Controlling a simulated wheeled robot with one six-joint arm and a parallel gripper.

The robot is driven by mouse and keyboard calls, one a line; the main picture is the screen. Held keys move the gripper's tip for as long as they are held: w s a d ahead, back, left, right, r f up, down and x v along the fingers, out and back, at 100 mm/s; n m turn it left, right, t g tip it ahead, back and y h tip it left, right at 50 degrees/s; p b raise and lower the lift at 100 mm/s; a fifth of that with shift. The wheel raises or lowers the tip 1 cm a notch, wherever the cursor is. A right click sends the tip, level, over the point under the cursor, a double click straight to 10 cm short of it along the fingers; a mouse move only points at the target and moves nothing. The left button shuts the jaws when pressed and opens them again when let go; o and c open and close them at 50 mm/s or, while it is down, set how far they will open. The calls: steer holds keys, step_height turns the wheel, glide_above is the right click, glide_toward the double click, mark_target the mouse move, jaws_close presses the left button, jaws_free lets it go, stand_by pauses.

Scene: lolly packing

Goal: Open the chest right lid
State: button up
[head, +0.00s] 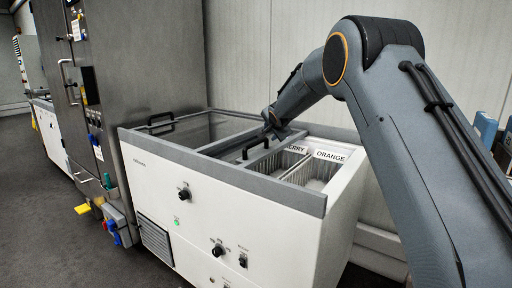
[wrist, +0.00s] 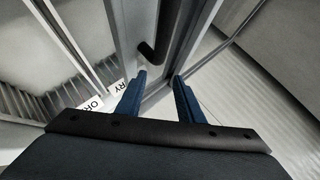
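The white chest (head: 240,210) stands in the middle of the head view with a grey rim. The chest right lid (head: 235,152) is a framed clear panel with a black handle (head: 259,142). It appears slid left, with the chest's right end uncovered. My gripper (head: 273,130) is over the chest, close to this handle; its fingers are hard to make out there. In the wrist view my gripper (wrist: 160,75) has its two blue fingers apart. The black handle (wrist: 160,38) shows just beyond the gap between the fingertips. Contact cannot be told.
Wire baskets (head: 315,172) show in the uncovered right end, under labels reading "ERRY" and "ORANGE" (head: 329,156). Another black handle (head: 160,121) sits at the chest's left end. A tall steel cabinet (head: 140,60) stands to the left, and a wall is close behind.

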mark_target(258, 143)
steer(key=shift+s+d+f+y, duration=0.15)
steer(key=shift+s+f+y, duration=0.15)
steer(key=shift+f+y, duration=0.2)
steer(key=s+a+f+t+y+b, duration=0.1)
steer(key=s+a+f+y+b, duration=0.1)
steer(key=s+y, duration=0.55)
steer(key=shift+h, duration=0.55)
steer(key=x, duration=0.6)
steer(key=shift+a+r+b, duration=0.1)
steer(key=shift+a+b, duration=0.25)
jaws_close()
